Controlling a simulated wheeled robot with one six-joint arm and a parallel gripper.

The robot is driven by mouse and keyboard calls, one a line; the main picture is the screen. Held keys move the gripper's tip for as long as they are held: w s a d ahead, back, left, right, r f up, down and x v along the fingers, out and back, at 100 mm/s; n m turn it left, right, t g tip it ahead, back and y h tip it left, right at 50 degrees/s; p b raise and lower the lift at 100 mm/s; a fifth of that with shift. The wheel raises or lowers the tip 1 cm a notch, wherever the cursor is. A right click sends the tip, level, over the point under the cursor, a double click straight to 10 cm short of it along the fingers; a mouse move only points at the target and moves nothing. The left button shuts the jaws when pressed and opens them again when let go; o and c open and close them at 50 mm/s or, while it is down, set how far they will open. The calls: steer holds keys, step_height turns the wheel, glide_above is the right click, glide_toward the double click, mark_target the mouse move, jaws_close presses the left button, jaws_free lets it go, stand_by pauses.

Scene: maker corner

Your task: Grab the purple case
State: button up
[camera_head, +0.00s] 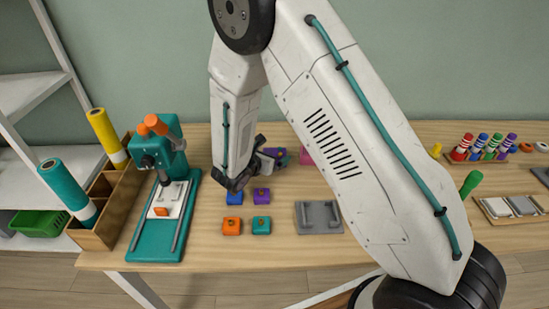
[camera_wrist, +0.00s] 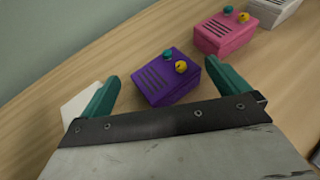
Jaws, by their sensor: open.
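The purple case (camera_wrist: 168,80) is a box with dark slots on top, plus a teal knob and a yellow knob at its far right corner. In the wrist view it lies between and just ahead of the two teal fingers of my gripper (camera_wrist: 162,72). The fingers are spread wide and hold nothing. In the head view the purple case (camera_head: 282,162) shows only in part behind my gripper, towards the back of the table. Whether a finger touches it cannot be told.
A pink case (camera_wrist: 225,35) stands beyond the purple one to the right, with a pale case (camera_wrist: 275,10) farther on. Small blue (camera_head: 234,197), purple (camera_head: 262,196), orange (camera_head: 231,228) and teal (camera_head: 261,226) blocks sit nearer the front. A teal press (camera_head: 155,240) stands left.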

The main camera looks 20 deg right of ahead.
mark_target(276, 150)
steer(key=x, duration=0.4)
steer(key=shift+d+f, duration=0.1)
steer(key=shift+d, duration=0.1)
steer(key=c, duration=0.8)
